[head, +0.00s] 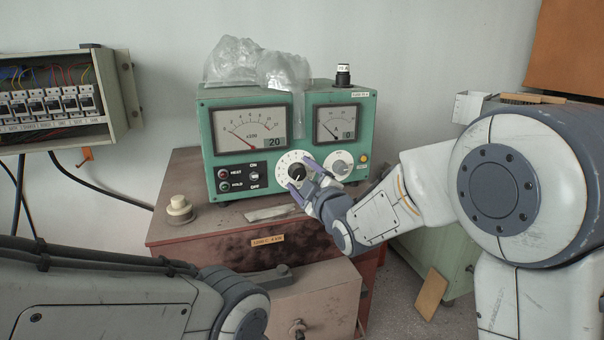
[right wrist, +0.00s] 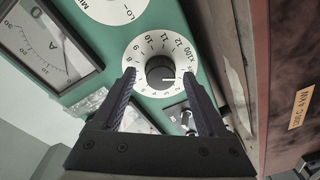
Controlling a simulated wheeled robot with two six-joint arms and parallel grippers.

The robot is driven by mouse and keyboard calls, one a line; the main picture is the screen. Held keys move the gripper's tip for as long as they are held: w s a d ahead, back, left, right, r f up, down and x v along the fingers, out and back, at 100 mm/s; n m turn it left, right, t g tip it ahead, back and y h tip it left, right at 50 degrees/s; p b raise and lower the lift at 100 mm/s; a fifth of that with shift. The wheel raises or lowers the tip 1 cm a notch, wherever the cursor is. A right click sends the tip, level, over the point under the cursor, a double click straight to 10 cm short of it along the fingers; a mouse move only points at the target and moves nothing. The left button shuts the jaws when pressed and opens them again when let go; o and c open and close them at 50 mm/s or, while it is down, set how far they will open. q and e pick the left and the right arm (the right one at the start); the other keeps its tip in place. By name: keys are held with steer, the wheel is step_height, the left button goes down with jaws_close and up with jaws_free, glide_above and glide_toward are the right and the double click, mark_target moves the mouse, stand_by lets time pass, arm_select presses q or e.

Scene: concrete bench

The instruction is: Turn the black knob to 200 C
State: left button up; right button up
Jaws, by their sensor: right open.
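The black knob (head: 297,172) sits at the centre of a white numbered dial on the green instrument box (head: 240,185). In the right wrist view the knob (right wrist: 160,71) shows a pale mark toward the low-number side of the dial (right wrist: 139,82), near 1 or 2; the exact setting is hard to read. My right gripper (head: 300,175) is open, its fingertips on either side of the knob. In the right wrist view the open fingers (right wrist: 158,76) show gaps to the knob, without visible contact. The small display (head: 275,142) reads 20. My left gripper is out of view.
A clear plastic bag (head: 235,60) and a small black part (head: 343,76) lie on the box. A pale spool-like piece (head: 179,208) stands on the reddish-brown cabinet (head: 190,236) to the left. A second dial (head: 341,162) and switches flank the knob closely.

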steer(key=shift+c, duration=0.3)
jaws_close()
steer(key=shift+f+m+b, duration=0.2)
steer(key=shift+m+b, duration=0.2)
steer(key=shift+b, duration=0.4)
steer(key=m+b, duration=0.6)
steer(key=b, duration=0.2)
steer(key=shift+f+t, duration=0.1)
steer(key=shift+t, duration=0.2)
steer(key=shift+r+m+b, duration=0.2)
steer(key=shift+m+b, duration=1.45)
steer(key=shift+m, duration=0.05)
steer(key=shift+o, duration=0.3)
jaws_free()
